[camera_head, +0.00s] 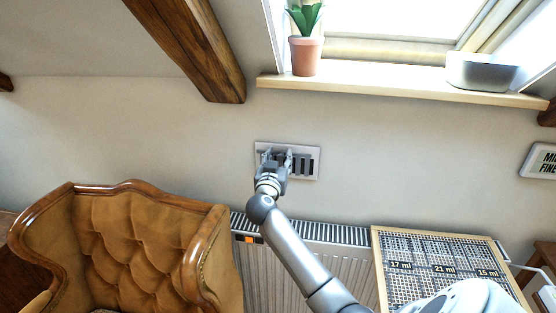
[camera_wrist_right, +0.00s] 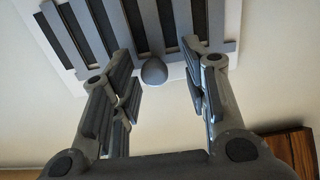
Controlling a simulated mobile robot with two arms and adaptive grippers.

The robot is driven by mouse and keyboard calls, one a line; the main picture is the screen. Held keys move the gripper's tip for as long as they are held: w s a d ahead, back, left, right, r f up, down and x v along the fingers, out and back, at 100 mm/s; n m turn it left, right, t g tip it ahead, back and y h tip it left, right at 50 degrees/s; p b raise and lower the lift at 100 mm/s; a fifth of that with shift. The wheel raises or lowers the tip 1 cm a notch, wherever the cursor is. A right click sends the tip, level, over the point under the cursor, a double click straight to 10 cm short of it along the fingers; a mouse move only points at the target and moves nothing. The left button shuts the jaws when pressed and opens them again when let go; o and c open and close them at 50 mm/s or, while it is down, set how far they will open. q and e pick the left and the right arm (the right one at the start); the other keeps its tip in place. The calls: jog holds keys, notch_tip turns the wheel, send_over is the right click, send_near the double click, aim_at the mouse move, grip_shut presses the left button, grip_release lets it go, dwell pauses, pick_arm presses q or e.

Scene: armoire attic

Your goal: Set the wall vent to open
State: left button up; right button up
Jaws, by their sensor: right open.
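The wall vent (camera_head: 312,162) is a light grey rectangular plate on the pale wall below the window. Dark upright slots show between its grey slats, also in the right wrist view (camera_wrist_right: 212,14). A dark grey rounded knob (camera_wrist_right: 153,71) sits at the slats' edge there. My right gripper (camera_head: 275,157) is in front of the vent's left part and hides some of it. Its fingers are open, one on each side of the knob, with a visible gap to each. I cannot tell how deep the fingertips reach. My left gripper is not in view.
A ribbed radiator (camera_head: 325,235) stands under the vent. A tufted brown armchair (camera_head: 140,240) is at left, and a framed grid board (camera_head: 440,262) at right. The sill (camera_head: 400,90) above holds a potted plant (camera_head: 306,55) and a metal container (camera_head: 482,73). A wooden beam (camera_head: 195,50) is at upper left.

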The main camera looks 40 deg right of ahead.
jog(key=v, duration=1.2)
jog(key=shift+w, duration=0.1)
